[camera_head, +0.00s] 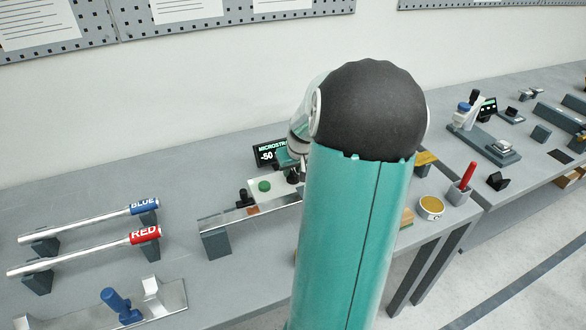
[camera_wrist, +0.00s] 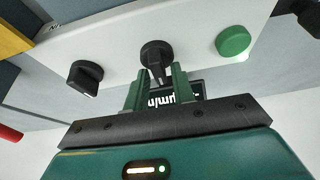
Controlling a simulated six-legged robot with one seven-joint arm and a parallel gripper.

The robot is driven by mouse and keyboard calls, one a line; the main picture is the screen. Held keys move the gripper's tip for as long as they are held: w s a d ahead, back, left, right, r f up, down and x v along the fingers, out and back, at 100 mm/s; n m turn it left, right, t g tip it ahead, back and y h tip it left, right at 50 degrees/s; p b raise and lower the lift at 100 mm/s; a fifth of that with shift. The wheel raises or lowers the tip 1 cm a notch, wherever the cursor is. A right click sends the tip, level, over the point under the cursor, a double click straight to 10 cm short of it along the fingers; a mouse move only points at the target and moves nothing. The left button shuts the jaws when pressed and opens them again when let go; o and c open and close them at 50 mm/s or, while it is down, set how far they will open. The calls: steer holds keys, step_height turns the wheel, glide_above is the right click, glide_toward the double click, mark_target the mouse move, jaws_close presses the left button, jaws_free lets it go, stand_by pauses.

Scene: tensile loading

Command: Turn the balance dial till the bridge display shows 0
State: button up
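The bridge display (camera_head: 268,154) shows "MICROSTR" and "-50" in the head view; my arm may hide further digits. In the wrist view only part of the display (camera_wrist: 196,90) shows behind my fingers. The white instrument panel (camera_wrist: 120,48) carries a middle black dial (camera_wrist: 157,58), another black knob (camera_wrist: 85,76) at left and a green button (camera_wrist: 233,41). No label shows which is the balance dial. My gripper (camera_wrist: 160,80) is at the middle dial, its green fingers apart on either side of the dial's bar. I see gaps there, so it looks open.
The bench holds the blue-marked bar (camera_head: 95,221), the red-marked bar (camera_head: 90,250) and a blue-handled tool (camera_head: 118,304) at left. My arm covers the middle.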

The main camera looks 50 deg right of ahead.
jaws_close()
steer(key=shift+w+m+g+h, duration=0.1)
steer(key=shift+m+g+h, duration=0.3)
steer(key=shift+m, duration=1)
steer(key=shift+m+h, duration=0.3)
steer(key=shift+m, duration=0.7)
steer(key=shift+g, duration=0.3)
steer(key=shift+o, duration=1.5)
jaws_free()
